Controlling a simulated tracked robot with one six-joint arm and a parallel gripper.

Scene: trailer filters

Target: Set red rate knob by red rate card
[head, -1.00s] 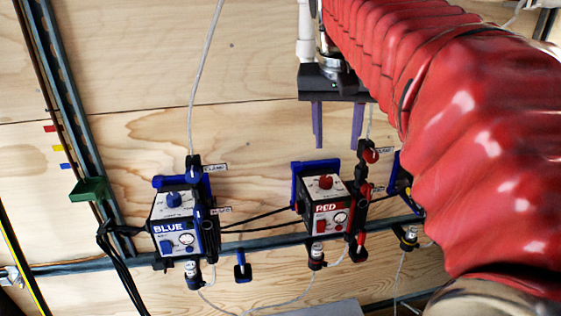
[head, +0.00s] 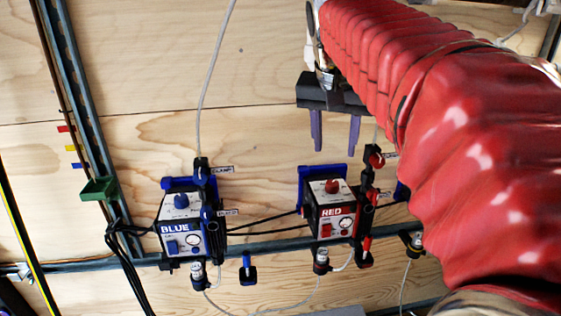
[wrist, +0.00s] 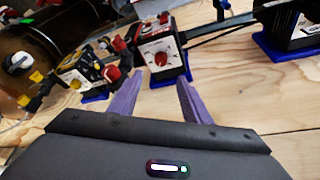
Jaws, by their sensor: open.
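The red rate knob (head: 332,186) sits on top of the box marked RED (head: 325,226), which has a white face and a blue back plate. The knob (wrist: 160,59) also shows in the wrist view, on a white dial face between and beyond my fingertips. My gripper (head: 335,146) has two purple fingers spread apart and empty. It hangs in front of the wall above the RED box, not touching the knob. In the wrist view my gripper (wrist: 150,80) points toward the box. I cannot make out a red rate card in any view.
A BLUE box (head: 180,238) with a blue knob stands left of the RED box. Red and blue valve handles flank the boxes. A grey rail (head: 275,246), black cables and thin tubes run nearby. A yellow unit (wrist: 82,78) stands left in the wrist view. The plywood above is clear.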

